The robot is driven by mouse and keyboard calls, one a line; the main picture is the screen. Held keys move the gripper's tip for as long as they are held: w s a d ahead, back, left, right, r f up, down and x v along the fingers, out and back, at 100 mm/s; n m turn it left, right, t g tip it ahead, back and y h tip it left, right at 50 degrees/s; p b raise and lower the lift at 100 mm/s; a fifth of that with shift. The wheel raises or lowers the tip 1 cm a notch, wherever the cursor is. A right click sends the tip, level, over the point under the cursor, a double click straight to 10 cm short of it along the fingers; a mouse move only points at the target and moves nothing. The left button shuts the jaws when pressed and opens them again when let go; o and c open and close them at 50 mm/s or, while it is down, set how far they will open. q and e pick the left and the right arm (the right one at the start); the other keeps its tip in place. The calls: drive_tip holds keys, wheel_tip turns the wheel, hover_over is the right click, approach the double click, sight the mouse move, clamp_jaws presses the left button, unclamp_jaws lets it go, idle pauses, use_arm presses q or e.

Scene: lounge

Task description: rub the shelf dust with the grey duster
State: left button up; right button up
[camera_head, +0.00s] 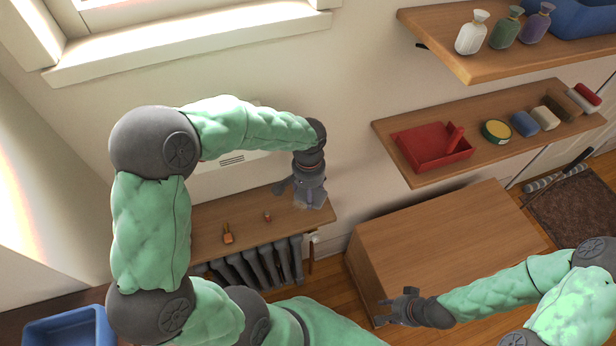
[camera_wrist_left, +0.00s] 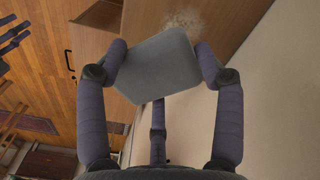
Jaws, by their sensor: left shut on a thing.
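My left gripper (camera_head: 309,194) is over the right end of the wooden shelf (camera_head: 205,221) above the radiator. In the left wrist view my left gripper (camera_wrist_left: 160,72) is shut on the grey duster (camera_wrist_left: 158,66), a flat pad held between its fingers. A pale patch of shelf dust (camera_wrist_left: 184,20) lies on the wood just beyond the duster's far edge. I cannot tell whether the duster touches the wood. In the head view the gripper mostly hides the duster, and I cannot make out the dust. My right gripper (camera_head: 384,309) is open and empty beside the wooden cabinet.
The wooden cabinet (camera_head: 450,235) has a bare top. Wall shelves at right hold a red tray (camera_head: 425,150) and several bottles. A blue bin (camera_head: 70,328) is lower left.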

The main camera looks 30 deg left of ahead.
use_arm(q)
drive_tip(key=shift+w+a, duration=0.2)
drive_tip(key=shift+w, duration=0.05)
drive_tip(key=shift+s+d+f+b, duration=0.1)
drive_tip(key=shift+f+b, duration=0.5)
drive_tip(key=shift+f, duration=0.1)
drive_tip(key=shift+f+b, duration=1.65)
drive_tip(key=shift+f, duration=0.65)
drive_tip(key=shift+f+b, duration=0.8)
drive_tip(key=shift+f, duration=0.2)
drive_tip(key=shift+w+a+r, duration=0.15)
drive_tip(key=shift+w+a, duration=1)
drive_tip(key=shift+a, duration=0.2)
drive_tip(key=shift+w+a, duration=1.05)
drive_tip(key=shift+a, duration=0.2)
drive_tip(key=shift+p, duration=0.35)
